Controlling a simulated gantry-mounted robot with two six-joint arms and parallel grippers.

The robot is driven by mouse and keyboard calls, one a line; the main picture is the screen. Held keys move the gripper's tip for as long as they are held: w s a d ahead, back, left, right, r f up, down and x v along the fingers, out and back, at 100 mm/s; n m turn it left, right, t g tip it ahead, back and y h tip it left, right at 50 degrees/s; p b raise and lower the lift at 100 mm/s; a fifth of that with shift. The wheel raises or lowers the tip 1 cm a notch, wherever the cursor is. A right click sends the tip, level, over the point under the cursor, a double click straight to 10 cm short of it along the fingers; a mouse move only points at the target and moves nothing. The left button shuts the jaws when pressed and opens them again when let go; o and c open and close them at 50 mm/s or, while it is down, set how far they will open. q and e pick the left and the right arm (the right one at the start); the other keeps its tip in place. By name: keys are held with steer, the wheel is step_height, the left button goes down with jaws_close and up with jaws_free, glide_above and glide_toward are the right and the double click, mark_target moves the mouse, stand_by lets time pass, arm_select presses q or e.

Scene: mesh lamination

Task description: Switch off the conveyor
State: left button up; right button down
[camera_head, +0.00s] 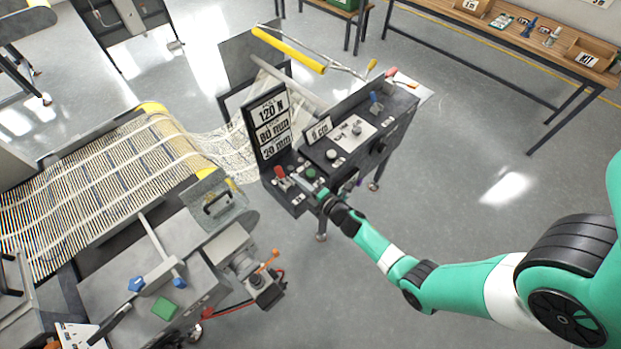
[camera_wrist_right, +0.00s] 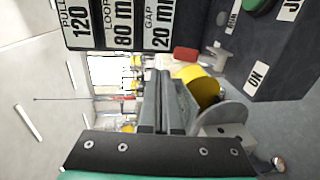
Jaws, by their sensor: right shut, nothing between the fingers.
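The conveyor (camera_head: 95,190) carries pale mesh at left, with yellow end pieces. The mesh continues to a dark control console (camera_head: 362,155). On the console's near lower panel are a red-handled lever (camera_head: 280,172) and a green button (camera_head: 311,173). My right gripper (camera_head: 301,184) is over this panel, between lever and button, shut and empty. In the right wrist view its closed fingers (camera_wrist_right: 163,103) point towards a red handle (camera_wrist_right: 186,53); contact cannot be judged. An ON label (camera_wrist_right: 257,77) and part of the green button (camera_wrist_right: 262,4) show there. My left gripper is out of view.
A sign board (camera_head: 270,125) reading 120 N, 80 mm and 20 mm stands behind the lever. A blue-handled lever (camera_head: 375,100) is at the console's far end. A workbench (camera_head: 500,40) stands at upper right. Open floor (camera_head: 450,160) lies right of the console.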

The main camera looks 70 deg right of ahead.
arm_select(q)
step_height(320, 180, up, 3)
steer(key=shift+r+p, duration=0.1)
steer(key=shift+p, duration=0.85)
arm_select(e)
steer(key=s, duration=0.1)
steer(key=s+a+r, duration=0.1)
steer(key=s+r, duration=0.1)
steer(key=s, duration=0.1)
steer(key=shift+s+a+r, duration=0.1)
steer(key=shift+a+r, duration=0.15)
steer(key=shift+a, duration=0.1)
